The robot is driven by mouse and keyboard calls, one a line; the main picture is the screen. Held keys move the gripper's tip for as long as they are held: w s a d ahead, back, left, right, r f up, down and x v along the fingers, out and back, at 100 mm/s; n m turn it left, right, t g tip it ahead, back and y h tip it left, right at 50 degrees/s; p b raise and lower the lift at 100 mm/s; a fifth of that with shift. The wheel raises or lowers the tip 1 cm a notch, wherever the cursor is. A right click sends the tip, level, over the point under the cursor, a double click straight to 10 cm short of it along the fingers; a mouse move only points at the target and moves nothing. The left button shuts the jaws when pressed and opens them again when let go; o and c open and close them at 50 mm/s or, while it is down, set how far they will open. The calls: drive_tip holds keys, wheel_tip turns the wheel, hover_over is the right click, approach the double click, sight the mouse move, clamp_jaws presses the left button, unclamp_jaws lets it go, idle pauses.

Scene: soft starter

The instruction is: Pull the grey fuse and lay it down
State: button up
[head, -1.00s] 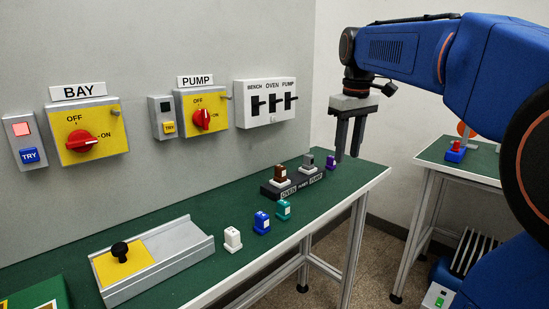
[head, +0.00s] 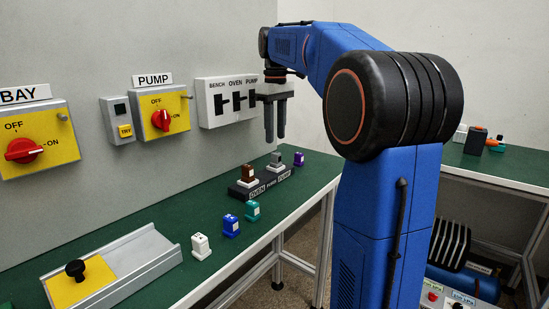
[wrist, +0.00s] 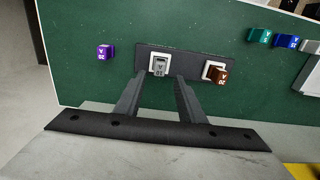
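The grey fuse (head: 276,158) stands upright in a white socket on the dark fuse block (head: 240,193), at the PUMP end; it also shows in the wrist view (wrist: 160,66). A brown fuse (head: 248,172) stands in the block's other socket, at the OVEN end. My gripper (head: 275,138) points down above the grey fuse, apart from it. Its two fingers are open and empty. In the wrist view the grey fuse lies just beyond and between the fingertips (wrist: 159,80).
A purple fuse (head: 299,159) stands right of the block. Teal (head: 253,211), blue (head: 231,226) and white (head: 201,246) fuses stand along the bench's front. Wall switches (head: 162,117) are behind. The green bench (head: 150,225) has bare room between.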

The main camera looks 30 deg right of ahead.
sight(276, 152)
drive_tip(key=shift+f, duration=2.95)
clamp_jaws()
drive_tip(key=shift+r, duration=0.1)
drive_tip(key=shift+r, duration=2.9)
